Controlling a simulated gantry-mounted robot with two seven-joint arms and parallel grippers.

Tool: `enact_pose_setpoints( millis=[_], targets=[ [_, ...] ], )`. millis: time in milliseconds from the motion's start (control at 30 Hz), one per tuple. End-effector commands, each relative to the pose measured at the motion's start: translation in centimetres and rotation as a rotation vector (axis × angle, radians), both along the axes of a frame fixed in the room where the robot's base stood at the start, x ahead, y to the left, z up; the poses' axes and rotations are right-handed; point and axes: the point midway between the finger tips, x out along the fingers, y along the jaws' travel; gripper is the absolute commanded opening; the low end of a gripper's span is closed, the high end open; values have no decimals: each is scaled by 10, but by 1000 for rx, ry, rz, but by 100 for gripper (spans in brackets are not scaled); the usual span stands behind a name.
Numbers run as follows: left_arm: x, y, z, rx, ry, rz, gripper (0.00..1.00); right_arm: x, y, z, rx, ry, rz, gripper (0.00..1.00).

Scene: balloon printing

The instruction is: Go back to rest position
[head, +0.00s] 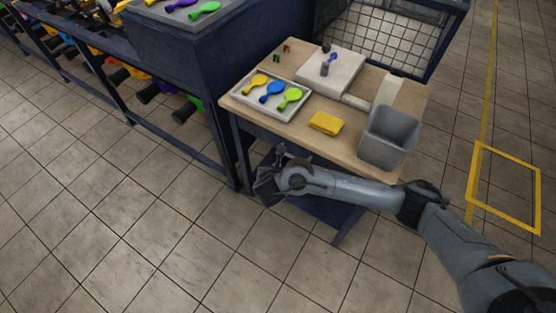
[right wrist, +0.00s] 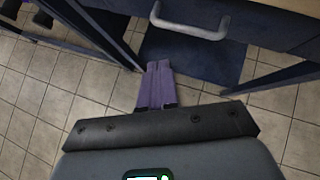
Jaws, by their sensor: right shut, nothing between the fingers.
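My right arm comes in from the lower right in the head view. Its gripper (head: 268,180) is in front of the wooden table (head: 345,167), near the table's front left leg, and holds nothing. In the right wrist view the purple fingers of the gripper (right wrist: 158,68) lie together, shut and empty. They point towards the table's underside, where a dark lower panel and a metal handle show. My left gripper is not in the head view.
A dark blue workbench (head: 190,45) stands left. The tiled floor in front is clear.

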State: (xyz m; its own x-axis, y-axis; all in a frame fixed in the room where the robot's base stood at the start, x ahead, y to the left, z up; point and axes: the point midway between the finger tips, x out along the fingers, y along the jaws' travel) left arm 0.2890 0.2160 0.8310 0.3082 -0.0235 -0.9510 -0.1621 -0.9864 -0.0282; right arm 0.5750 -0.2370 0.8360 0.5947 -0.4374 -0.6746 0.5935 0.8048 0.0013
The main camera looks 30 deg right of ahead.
Motion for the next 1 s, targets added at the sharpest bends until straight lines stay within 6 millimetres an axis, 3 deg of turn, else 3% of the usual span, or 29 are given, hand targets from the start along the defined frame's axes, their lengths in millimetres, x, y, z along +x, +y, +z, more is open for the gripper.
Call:
enact_pose_setpoints(
  millis=[267,367,467,567,733,833,1000],
  targets=[
    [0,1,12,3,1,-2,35,-15,11,15,2,2,1,0],
    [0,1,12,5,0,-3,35,-22,12,8,1,18,1,0],
    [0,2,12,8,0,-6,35,-39,15,-13,4,59,4,0],
    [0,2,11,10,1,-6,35,-70,25,-47,27,131,7,0],
    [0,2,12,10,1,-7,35,-154,66,-103,165,277,-21,0],
    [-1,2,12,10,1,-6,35,-200,92,-116,300,331,-91,0],
    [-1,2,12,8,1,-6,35,-262,119,-112,571,348,-366,0]
  ],
)
